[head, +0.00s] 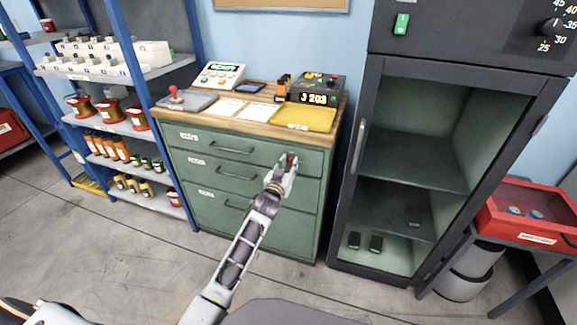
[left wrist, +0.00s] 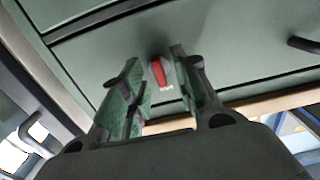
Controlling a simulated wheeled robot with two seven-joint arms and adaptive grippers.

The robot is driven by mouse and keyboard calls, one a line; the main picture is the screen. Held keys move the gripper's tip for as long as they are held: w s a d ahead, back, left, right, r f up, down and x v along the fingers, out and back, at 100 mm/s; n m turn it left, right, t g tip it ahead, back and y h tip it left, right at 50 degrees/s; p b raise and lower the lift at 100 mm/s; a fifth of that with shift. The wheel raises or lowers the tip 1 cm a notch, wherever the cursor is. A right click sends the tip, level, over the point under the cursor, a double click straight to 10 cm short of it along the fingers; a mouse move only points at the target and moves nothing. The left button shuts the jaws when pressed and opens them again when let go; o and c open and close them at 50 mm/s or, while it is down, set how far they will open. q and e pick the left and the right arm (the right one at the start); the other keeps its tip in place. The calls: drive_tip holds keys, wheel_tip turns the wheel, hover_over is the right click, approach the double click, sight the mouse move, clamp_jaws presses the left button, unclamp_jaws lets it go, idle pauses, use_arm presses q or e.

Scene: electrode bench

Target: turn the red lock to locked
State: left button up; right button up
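The red lock (head: 291,159) is a small red knob on the green drawer cabinet (head: 190,175), at the right end of the top drawer's front. In the left wrist view the red lock (left wrist: 160,73) shows as a red bar on a pale round base, with a small light mark beside it. My left gripper (head: 284,168) is in front of the lock. In the left wrist view my left gripper (left wrist: 157,75) is open, with one finger on each side of the lock and visible gaps. Contact is not seen. My right gripper is not in view.
The cabinet's wooden top holds a yellow tray (head: 305,117), a black device with a lit display (head: 318,88) and papers. A blue-framed shelf (head: 150,130) stands to the left. The floor in front is clear.

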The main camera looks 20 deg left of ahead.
use_arm(q)
drive_tip(key=shift+c, duration=0.4)
clamp_jaws()
